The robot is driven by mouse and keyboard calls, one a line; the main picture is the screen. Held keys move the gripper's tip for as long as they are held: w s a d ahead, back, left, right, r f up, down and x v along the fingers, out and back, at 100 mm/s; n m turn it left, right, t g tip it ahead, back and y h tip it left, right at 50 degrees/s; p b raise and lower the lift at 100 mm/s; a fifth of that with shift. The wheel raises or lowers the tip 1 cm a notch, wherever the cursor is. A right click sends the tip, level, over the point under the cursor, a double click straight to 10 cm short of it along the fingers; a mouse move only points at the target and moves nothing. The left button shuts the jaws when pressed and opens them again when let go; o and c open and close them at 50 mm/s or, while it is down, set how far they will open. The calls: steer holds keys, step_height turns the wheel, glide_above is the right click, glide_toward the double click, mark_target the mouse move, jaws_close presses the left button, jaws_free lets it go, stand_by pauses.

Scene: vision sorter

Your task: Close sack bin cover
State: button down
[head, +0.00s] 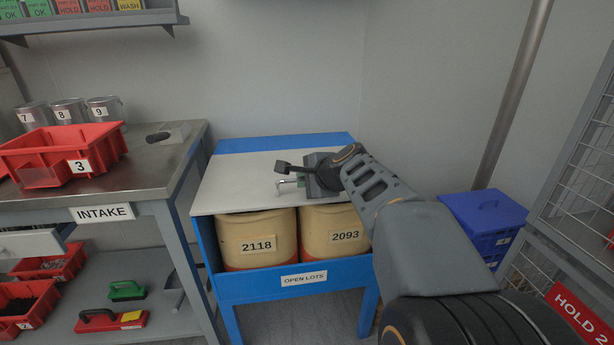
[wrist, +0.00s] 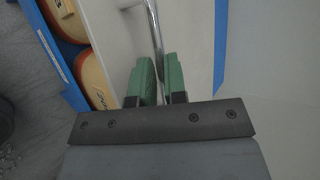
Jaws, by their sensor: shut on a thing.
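The sack bin (head: 303,291) is a blue frame labelled OPEN LOTS in the middle of the head view. Its pale grey cover (head: 235,182) extends over two tan sacks, 2118 (head: 257,232) and 2093 (head: 336,222). The sacks show in the gap between the cover's front edge and the blue front panel. A metal bar handle (head: 284,187) sits on the cover. My gripper (head: 300,181) is shut on this handle. In the wrist view, the green fingers of my gripper (wrist: 160,64) lie on both sides of the handle (wrist: 154,30). The arm partly hides the cover's right side.
The steel INTAKE table (head: 155,185) stands close on the left, with a red bin 3 (head: 62,156) and several cans. Blue crates (head: 484,217) stand to the right, near a wire mesh cage (head: 580,190). A wall is close behind the bin.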

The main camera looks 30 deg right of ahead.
steer(key=shift+s+a+f+b, duration=0.15)
steer(key=shift+f+b, duration=0.45)
steer(key=shift+f, duration=0.85)
steer(key=c, duration=1.2)
jaws_free()
steer(key=shift+s, duration=0.1)
steer(key=shift+o, duration=0.2)
steer(key=shift+s+r, duration=0.3)
steer(key=shift+r, duration=0.05)
steer(key=p+v, duration=0.4)
steer(key=v, duration=0.9)
steer(key=shift+r+p, duration=0.3)
steer(key=shift+r, duration=0.05)
